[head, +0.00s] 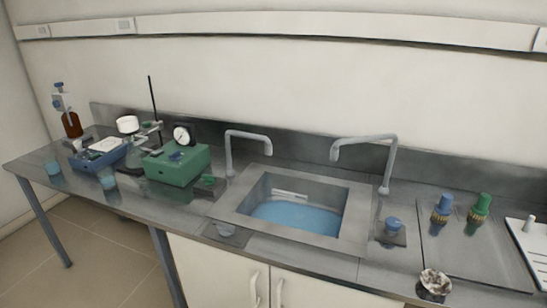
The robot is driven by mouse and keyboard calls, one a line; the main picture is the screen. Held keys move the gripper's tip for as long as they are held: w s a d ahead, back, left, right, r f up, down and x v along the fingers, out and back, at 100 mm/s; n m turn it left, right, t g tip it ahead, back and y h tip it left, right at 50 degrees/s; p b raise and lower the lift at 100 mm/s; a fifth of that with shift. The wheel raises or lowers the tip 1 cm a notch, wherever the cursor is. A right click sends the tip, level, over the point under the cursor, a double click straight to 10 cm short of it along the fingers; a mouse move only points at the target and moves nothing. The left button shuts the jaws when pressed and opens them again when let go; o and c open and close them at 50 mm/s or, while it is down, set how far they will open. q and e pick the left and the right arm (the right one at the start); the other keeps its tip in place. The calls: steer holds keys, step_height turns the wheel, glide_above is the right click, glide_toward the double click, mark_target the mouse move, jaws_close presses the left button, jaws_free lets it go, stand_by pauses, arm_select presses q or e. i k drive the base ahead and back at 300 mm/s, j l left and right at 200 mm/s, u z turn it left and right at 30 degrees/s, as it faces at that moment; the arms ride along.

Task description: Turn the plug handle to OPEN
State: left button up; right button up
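No part clearly reads as the plug handle, and no OPEN marking is legible. Small coloured fittings show in several places. A green box (178,166) stands left of the sink, with a small blue part (175,156) on top and a round white dial gauge (182,135) behind it. A brown bottle (72,125) at the far left end of the bench carries glassware with blue fittings (59,88). I cannot tell the setting of any of these fittings. Neither of my grippers is in view.
A sink (228,206) holding blue water is set in the grey bench, with two taps (245,134) (388,160) behind it. A blue tray (80,158), a stand rod (153,100) and small beakers (107,180) crowd the left. Blue and green-topped fittings (442,208) (479,207) stand right.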

mark_target(226, 231)
steer(key=i+z, duration=0.25)
steer(key=i, duration=0.95)
